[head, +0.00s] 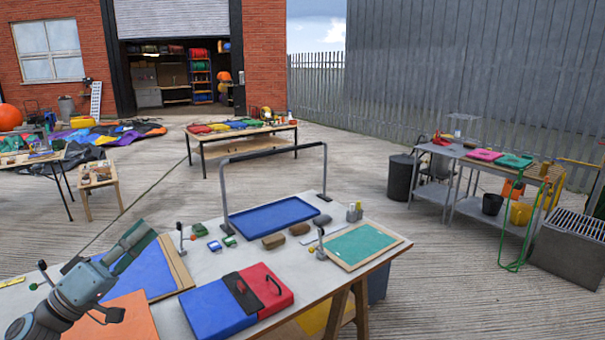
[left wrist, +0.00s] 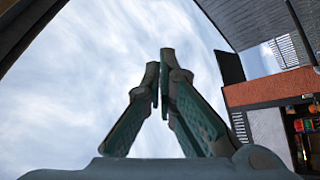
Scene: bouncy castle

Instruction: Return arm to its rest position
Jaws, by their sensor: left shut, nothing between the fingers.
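My left arm comes in from the lower left of the head view. Its gripper (head: 140,232) is raised above the left part of the workbench and points up and to the right. In the left wrist view the two fingers of the left gripper (left wrist: 160,85) come together at the tips with nothing between them. Behind them are mostly cloudy sky and part of a building. My right gripper is in neither view.
Open paving (head: 455,275) lies to the right.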

